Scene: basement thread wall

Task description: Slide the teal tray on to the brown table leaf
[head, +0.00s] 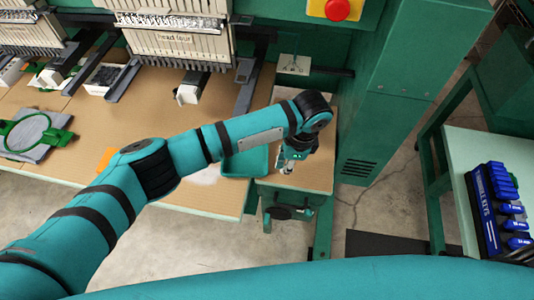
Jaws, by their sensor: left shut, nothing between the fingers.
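The teal tray (246,164) lies at the right end of the brown table, beside the seam with the leaf. My left forearm hides its far part. Its right edge is at or slightly over the seam; I cannot tell exactly. The brown table leaf (318,172) is right of the tray, with bare surface around my gripper. My left gripper (287,168) points down over the leaf, just right of the tray. It is shut and empty. I cannot tell whether it touches the tray. My right gripper is not in view.
A green embroidery hoop (25,132) lies on the table at the far left. Sewing heads (180,45) stand along the back. A green cabinet (400,95) stands right of the leaf. A blue key case (497,208) sits on a side table at the right.

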